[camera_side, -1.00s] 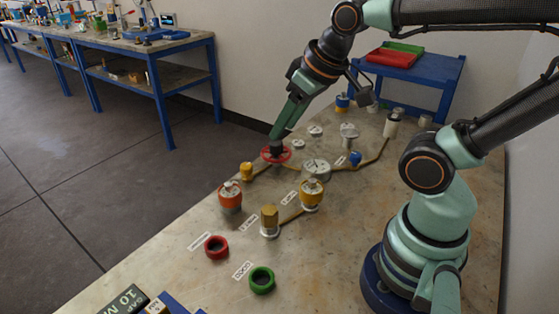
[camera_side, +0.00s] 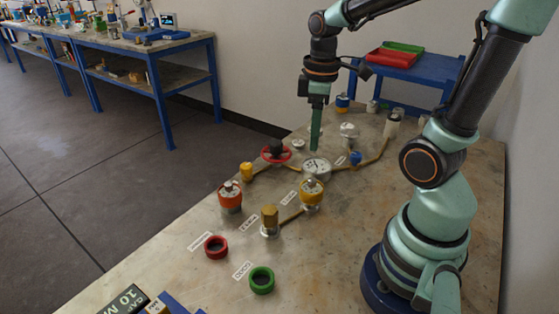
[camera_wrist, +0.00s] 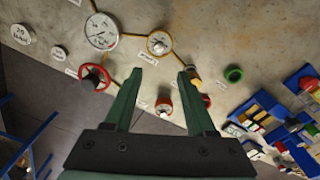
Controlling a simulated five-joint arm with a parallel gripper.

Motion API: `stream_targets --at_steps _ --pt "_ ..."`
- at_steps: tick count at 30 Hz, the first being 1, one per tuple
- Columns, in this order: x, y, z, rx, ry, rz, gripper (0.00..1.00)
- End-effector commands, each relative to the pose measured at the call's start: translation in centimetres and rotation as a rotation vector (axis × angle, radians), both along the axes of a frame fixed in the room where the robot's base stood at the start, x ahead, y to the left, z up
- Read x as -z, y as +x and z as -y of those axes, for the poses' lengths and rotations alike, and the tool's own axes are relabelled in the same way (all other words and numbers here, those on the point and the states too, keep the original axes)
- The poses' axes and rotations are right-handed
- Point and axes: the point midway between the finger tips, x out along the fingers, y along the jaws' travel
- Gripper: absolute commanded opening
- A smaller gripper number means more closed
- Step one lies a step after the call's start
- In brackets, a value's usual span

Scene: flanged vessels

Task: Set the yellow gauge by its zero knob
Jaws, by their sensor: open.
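The yellow gauge (camera_side: 311,198) stands upright on the bench, with a pale knob (camera_side: 312,185) on its top. In the wrist view the yellow gauge (camera_wrist: 151,50) shows from above, with its pale face just beyond my fingertips. My gripper (camera_wrist: 163,72) is open and empty, its two green fingers apart. In the side view my gripper (camera_side: 316,146) points down behind the white dial (camera_side: 317,167), away from the yellow gauge. The fingers overlap there, so their gap is hidden. Small markings on the gauge cannot be read.
A red handwheel (camera_side: 288,156) lies left of the white dial. An orange gauge (camera_side: 230,199) and a brass-topped fitting (camera_side: 270,218) stand nearer the front. Red (camera_side: 216,247) and green (camera_side: 262,280) rings lie in front. Yellow pipes run between fittings. Bare bench lies at right.

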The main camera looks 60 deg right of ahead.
Motion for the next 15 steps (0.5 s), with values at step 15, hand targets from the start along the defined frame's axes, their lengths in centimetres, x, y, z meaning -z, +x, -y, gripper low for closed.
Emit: stream_targets --at_steps 15 --pt "7.3 -0.2 0.4 -0.020 0.007 -0.024 0.56"
